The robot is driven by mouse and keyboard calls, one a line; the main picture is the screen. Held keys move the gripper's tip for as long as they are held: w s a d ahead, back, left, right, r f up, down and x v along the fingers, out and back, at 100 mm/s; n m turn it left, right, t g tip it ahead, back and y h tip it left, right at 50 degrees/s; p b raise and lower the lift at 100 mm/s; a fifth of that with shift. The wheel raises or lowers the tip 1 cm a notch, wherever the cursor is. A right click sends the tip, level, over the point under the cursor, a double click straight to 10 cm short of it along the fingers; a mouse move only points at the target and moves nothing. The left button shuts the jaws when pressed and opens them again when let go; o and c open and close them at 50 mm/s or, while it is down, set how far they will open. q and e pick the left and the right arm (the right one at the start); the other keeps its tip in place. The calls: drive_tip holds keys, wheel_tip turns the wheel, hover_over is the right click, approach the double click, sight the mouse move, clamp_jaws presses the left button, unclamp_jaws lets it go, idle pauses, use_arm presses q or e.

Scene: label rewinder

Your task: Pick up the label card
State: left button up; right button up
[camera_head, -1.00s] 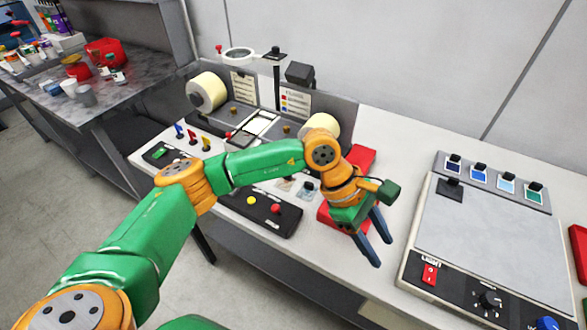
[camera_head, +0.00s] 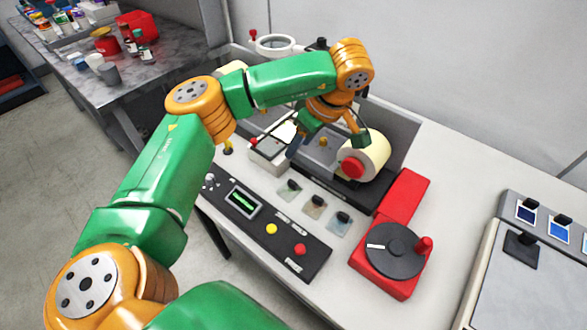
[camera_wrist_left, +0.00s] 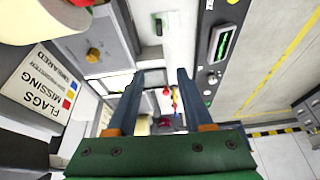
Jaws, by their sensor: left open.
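I cannot tell for certain which thing is the label card. Three small clear cards with black grips, a near one (camera_head: 341,222), a middle one (camera_head: 314,205) and a far one (camera_head: 290,188), lie on the bench in front of the rewinder. My left gripper (camera_head: 296,147) is over the rewinder, left of the yellowish roll and beyond these cards, pointing down. In the left wrist view its open fingers (camera_wrist_left: 160,76) have nothing clearly between them. A printed sign reading FLAGS, MISSING, SMEARED (camera_wrist_left: 40,90) shows at the left there. My right gripper is not in view.
The label roll (camera_head: 372,152) stands right of my gripper. A red unit with a dark crank disc (camera_head: 394,250) sits nearer. A black button panel (camera_head: 270,232) lies at the front edge. A light box with cards (camera_head: 560,231) is at the right.

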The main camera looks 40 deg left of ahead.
use_arm(q)
drive_tip(key=b, duration=0.6)
approach(293, 182)
drive_tip(key=a+f, duration=0.1)
drive_tip(key=shift+a+f, duration=0.3)
drive_tip(key=shift+f, duration=0.05)
drive_tip(key=p+x, duration=0.1)
drive_tip(key=x, duration=0.1)
drive_tip(key=p+x, duration=0.1)
drive_tip(key=x, duration=0.1)
drive_tip(key=p+x, duration=0.1)
drive_tip(key=x, duration=0.1)
drive_tip(key=shift+s+d+f, duration=0.1)
drive_tip(key=shift+d+f, duration=0.15)
drive_tip(key=shift+d, duration=0.1)
drive_tip(key=shift+f, duration=0.2)
clamp_jaws()
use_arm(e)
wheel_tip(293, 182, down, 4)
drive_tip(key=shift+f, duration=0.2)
